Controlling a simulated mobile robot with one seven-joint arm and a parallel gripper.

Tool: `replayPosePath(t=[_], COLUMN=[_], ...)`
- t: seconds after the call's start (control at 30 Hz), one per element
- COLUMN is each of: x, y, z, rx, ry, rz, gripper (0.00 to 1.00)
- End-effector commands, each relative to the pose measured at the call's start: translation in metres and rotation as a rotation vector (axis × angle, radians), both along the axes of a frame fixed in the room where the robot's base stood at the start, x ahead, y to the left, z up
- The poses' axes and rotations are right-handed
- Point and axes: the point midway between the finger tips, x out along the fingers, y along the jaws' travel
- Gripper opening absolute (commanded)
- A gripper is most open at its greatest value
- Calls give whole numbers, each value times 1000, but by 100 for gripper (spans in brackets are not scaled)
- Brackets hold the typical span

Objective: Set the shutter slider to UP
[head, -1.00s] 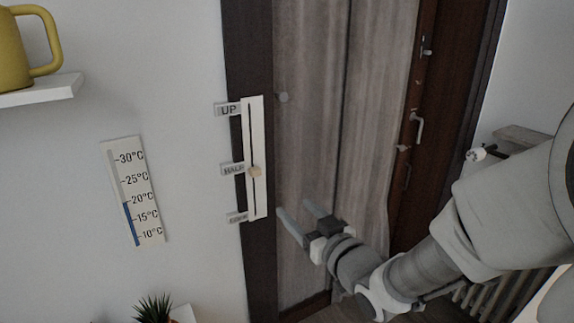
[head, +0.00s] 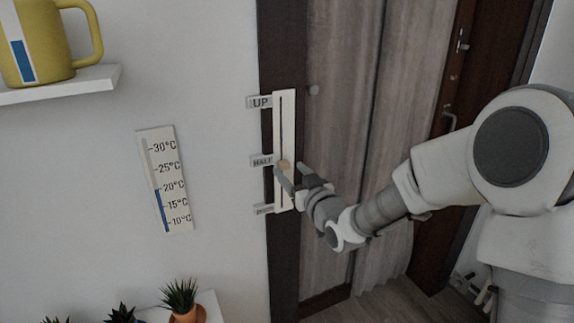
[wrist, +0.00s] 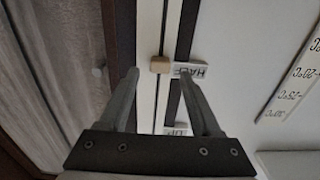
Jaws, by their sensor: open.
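The shutter slider is a tall white plate (head: 290,110) with a dark slot, on the dark door frame. Its small tan knob (head: 285,164) is level with the HALF label (head: 262,161). The UP label (head: 260,102) is above, and a partly unreadable label (head: 264,210) is below. My gripper (head: 292,170) is open at the knob, partly overlapping it in the head view. In the wrist view the picture is upside down; the knob (wrist: 160,64) shows between the two spread fingertips (wrist: 158,78). I cannot tell whether either finger touches it.
A thermometer (head: 165,180) hangs on the wall left of the slider. A yellow mug (head: 45,50) stands on a white shelf (head: 60,85) at upper left. Potted plants (head: 180,298) are at the lower left. A grey curtain (head: 345,100) hangs right of the slider.

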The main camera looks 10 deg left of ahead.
Motion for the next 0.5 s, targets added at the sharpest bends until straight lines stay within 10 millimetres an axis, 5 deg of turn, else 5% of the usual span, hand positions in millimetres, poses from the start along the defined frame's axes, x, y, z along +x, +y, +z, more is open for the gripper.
replayPosePath(t=[0.5], x=[24], y=[18], z=[0], rx=[-1], ry=[-1], rz=[0], gripper=[65])
